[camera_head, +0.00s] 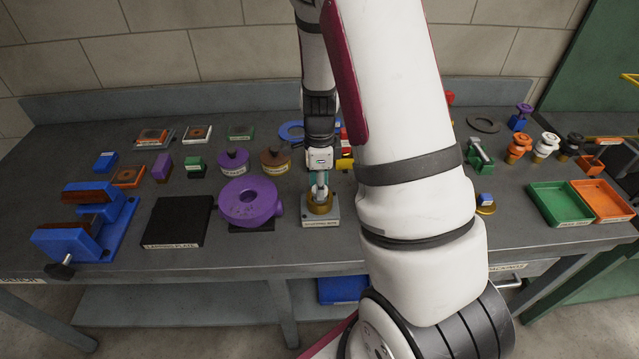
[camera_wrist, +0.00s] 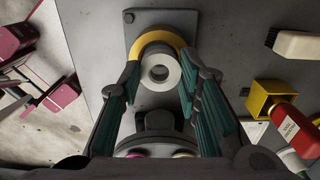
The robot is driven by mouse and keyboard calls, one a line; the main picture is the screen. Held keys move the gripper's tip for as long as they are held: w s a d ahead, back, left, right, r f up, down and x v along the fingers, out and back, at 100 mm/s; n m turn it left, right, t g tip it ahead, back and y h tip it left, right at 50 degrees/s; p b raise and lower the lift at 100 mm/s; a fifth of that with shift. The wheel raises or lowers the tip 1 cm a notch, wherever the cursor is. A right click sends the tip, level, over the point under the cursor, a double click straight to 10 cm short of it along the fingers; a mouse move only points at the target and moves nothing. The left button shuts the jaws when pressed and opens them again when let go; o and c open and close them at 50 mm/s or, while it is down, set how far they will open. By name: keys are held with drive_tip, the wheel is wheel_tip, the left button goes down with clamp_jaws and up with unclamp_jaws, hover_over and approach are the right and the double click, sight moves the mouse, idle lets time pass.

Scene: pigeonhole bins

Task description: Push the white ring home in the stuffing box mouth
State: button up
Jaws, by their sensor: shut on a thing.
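The stuffing box stands on the bench in the head view, a brass-coloured body (camera_head: 320,207) on a light labelled plate (camera_head: 321,222). My gripper (camera_head: 320,185) points down right over its mouth. In the wrist view the brass rim (camera_wrist: 162,38) shows as an arc behind the white ring (camera_wrist: 151,82). My gripper (camera_wrist: 160,75) has its two teal-padded fingers on either side of the ring, shut on it. The ring lies over the mouth, facing the camera, with a dark hole in its middle. Whether it is seated in the bore or just above cannot be told.
A purple round casting (camera_head: 248,199) stands close to the left, with a black lapping plate (camera_head: 177,221) beyond it. In the wrist view a yellow holder (camera_wrist: 260,99) and a red bottle (camera_wrist: 292,130) are at the right. My arm hides part of the bench.

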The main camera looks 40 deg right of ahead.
drive_tip(key=shift+f, duration=0.6)
idle(1.1)
drive_tip(key=shift+r, duration=0.4)
drive_tip(key=shift+f, duration=0.45)
idle(1.4)
drive_tip(key=shift+r, duration=0.45)
drive_tip(key=shift+f, duration=0.7)
idle(1.1)
drive_tip(key=shift+r, duration=0.1)
drive_tip(key=shift+r, duration=0.5)
